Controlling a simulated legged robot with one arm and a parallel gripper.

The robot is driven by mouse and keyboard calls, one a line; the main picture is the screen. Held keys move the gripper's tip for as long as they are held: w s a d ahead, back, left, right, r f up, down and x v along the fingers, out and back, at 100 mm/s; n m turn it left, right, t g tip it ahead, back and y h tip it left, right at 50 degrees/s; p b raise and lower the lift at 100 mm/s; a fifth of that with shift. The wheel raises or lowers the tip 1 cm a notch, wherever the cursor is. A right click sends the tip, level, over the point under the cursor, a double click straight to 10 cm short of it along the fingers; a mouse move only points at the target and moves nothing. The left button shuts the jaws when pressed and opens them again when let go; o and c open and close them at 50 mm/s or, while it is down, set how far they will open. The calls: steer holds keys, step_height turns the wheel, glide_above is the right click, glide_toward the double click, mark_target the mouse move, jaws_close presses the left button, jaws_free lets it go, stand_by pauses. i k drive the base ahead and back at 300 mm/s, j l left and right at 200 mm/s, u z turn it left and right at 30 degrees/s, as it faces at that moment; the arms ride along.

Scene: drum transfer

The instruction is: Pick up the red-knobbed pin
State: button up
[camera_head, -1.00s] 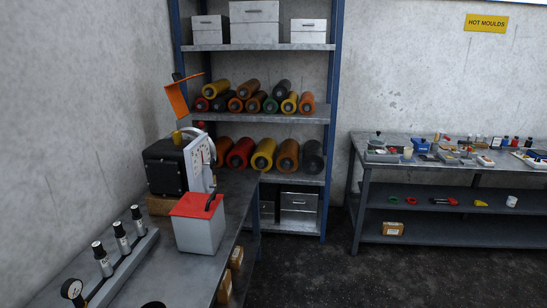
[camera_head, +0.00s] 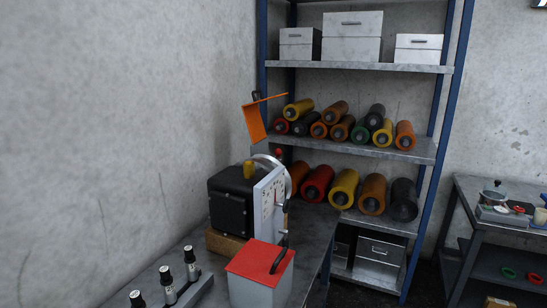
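A small red knob (camera_head: 278,153) shows just above and behind the black and white machine (camera_head: 232,205) on the left bench. I cannot tell whether it is the red-knobbed pin; anything below the knob is hidden. The machine has a yellow knob (camera_head: 249,169) on top and a white dial face (camera_head: 273,197). My gripper is not in view.
A grey box with a red lid (camera_head: 262,283) stands in front of the machine on the bench (camera_head: 212,253). Black-and-white cylinders (camera_head: 190,262) stand left of it. Behind is a shelf rack (camera_head: 428,148) with coloured rolls. A second table (camera_head: 480,222) stands at right.

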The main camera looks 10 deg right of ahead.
mark_target(278, 152)
steer(key=u, duration=0.55)
steer(key=i+l+u, duration=0.25)
steer(key=l+u, duration=0.25)
steer(key=i+l+u, duration=0.2)
steer(key=l, duration=0.3)
steer(key=l+u, duration=0.25)
steer(key=i+l+u, duration=0.1)
steer(key=l+u, duration=0.15)
steer(key=l, duration=0.25)
